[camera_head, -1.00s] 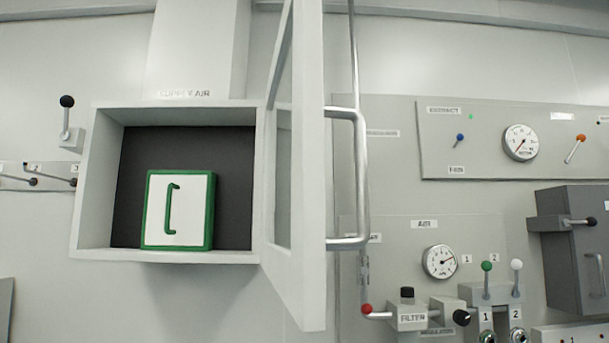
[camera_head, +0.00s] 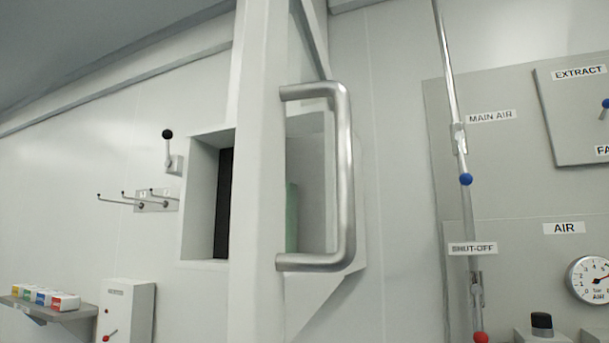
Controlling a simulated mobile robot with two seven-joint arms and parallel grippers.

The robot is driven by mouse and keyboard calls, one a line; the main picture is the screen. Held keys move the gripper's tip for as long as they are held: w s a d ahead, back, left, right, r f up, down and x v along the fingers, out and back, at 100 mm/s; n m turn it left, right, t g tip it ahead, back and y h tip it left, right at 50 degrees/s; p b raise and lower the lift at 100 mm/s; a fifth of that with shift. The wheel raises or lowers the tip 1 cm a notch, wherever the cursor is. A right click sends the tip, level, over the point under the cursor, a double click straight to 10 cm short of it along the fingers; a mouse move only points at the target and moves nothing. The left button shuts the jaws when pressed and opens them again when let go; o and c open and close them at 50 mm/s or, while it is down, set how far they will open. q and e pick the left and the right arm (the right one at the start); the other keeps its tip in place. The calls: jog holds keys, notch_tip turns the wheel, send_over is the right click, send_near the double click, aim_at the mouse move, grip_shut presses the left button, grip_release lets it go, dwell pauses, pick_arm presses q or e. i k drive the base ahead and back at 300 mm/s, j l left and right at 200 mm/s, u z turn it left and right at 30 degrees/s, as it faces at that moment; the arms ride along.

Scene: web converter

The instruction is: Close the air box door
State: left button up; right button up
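The air box door (camera_head: 262,200) stands open, seen nearly edge-on in the middle of the head view, close to me. Its steel bar handle (camera_head: 346,180) is on the right side of the door edge. The air box (camera_head: 200,200) is on the wall behind, with its dark inside partly showing to the left of the door. The door hides much of the opening. A green edge (camera_head: 292,217) shows behind the door, right of its frame. Neither of my grippers is in view.
Right of the door are a vertical pipe with a blue knob (camera_head: 466,180), a red knob (camera_head: 480,338) and an air gauge (camera_head: 592,279). Left are a lever (camera_head: 169,150), wall hooks (camera_head: 140,203), a shelf of small boxes (camera_head: 42,299) and a white box (camera_head: 127,308).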

aim_at(272, 293)
jog(key=l+u, duration=0.1)
jog(key=l, duration=0.3)
jog(key=k+l+u, duration=0.1)
jog(key=k+u, duration=0.25)
jog(key=k+l+u, duration=0.1)
jog(key=u, duration=0.25)
jog(key=k, duration=0.05)
